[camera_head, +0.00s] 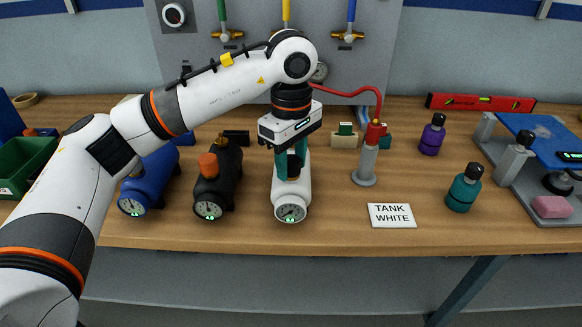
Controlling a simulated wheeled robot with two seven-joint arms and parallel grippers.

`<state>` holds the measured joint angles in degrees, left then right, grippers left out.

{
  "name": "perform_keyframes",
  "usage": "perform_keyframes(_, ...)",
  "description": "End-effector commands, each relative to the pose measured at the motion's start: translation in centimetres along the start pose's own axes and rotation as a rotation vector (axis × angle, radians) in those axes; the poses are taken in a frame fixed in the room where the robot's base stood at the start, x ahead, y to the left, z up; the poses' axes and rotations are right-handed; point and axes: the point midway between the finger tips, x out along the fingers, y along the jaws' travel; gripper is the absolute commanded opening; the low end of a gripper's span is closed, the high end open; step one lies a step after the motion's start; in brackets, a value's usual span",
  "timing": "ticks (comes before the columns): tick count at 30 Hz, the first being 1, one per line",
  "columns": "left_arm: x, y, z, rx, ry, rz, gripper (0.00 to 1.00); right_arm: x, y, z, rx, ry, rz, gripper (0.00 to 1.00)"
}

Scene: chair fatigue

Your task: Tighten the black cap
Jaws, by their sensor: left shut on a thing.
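A white tank (291,196) lies on the bench with its round gauge facing me. My left gripper (291,172) points straight down over the top of this tank. A black tank (217,187) with an orange-brown cap (208,165) stands to the left, and a blue tank (151,187) further left, partly behind my arm. My right gripper is out of view.
A grey cylinder (365,168) with a red top and hose stands right of the white tank. A purple bottle (431,139) and a teal bottle (462,192), both black-capped, stand further right. A blue-topped stand (545,138) fills the right end.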

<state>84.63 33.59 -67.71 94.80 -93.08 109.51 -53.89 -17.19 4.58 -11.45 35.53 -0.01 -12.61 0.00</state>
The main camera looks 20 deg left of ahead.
Motion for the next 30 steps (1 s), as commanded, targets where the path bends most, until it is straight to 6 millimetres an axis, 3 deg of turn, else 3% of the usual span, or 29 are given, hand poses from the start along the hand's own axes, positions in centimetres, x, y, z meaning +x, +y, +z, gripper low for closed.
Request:
perform_keyframes(5, -0.01, 0.01, -0.04, 0.009, 0.000, 0.001, 0.15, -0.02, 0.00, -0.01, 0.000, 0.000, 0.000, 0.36)
perform_keyframes(6, 0.00, 0.01, -0.04, 0.008, 0.000, 0.001, 0.40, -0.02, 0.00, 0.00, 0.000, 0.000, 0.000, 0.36)
perform_keyframes(9, 0.00, 0.01, -0.03, 0.007, 0.000, 0.001, 0.53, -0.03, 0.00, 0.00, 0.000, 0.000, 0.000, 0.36)
perform_keyframes(17, 0.01, 0.01, -0.02, -0.009, 0.000, 0.001, 0.53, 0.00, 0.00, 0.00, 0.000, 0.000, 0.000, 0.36)
perform_keyframes(24, 0.02, 0.00, -0.01, -0.274, 0.000, 0.001, 0.53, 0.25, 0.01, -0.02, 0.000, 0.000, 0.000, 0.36)
perform_keyframes(30, -0.03, 0.00, -0.01, -0.351, 0.000, 0.001, 0.53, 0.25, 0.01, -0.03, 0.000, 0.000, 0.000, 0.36)
